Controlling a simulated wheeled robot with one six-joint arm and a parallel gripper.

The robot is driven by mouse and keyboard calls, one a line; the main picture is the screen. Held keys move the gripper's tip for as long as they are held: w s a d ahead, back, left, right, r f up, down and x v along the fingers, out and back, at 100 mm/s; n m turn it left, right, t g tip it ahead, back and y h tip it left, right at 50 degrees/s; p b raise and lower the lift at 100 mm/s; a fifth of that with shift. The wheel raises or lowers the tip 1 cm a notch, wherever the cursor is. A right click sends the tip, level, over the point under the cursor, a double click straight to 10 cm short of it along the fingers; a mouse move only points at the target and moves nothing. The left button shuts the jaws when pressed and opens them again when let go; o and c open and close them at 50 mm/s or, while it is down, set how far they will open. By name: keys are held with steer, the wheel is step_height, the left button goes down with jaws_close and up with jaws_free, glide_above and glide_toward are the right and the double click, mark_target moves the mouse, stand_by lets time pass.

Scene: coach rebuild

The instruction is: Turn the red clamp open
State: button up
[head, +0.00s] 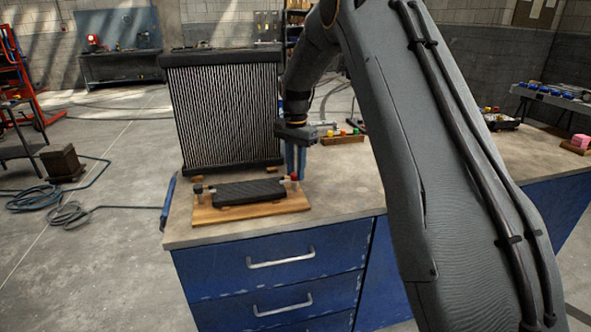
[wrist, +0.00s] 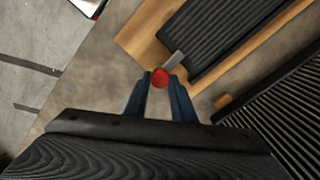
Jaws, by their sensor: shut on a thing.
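The red clamp (wrist: 160,78) shows a round red knob on a short grey arm that reaches toward a black ribbed block (wrist: 215,35). In the head view the red clamp (head: 294,176) stands at the right end of a wooden board (head: 230,214). My gripper (wrist: 161,76) has blue fingers on either side of the red knob and is shut on it. In the head view my gripper (head: 295,165) points down from above onto the clamp. The ribbed block (head: 248,192) lies on the board. The clamp's base is partly hidden.
A tall black finned panel (head: 224,110) stands behind the board, close to my gripper's left. A second clamp (head: 197,189) is at the board's left end. A wooden tray of coloured parts (head: 343,138) lies farther back. The bench front (head: 290,228) is bare.

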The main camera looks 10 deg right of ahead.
steer(key=n, duration=0.3)
steer(key=shift+n, duration=0.4)
steer(key=n, duration=0.4)
steer(key=shift+w+r, duration=0.1)
steer(key=n, duration=0.5)
steer(key=shift+a, duration=0.1)
steer(key=shift+n, duration=1.8)
steer(key=o, duration=1.1)
steer(key=shift+c, duration=0.2)
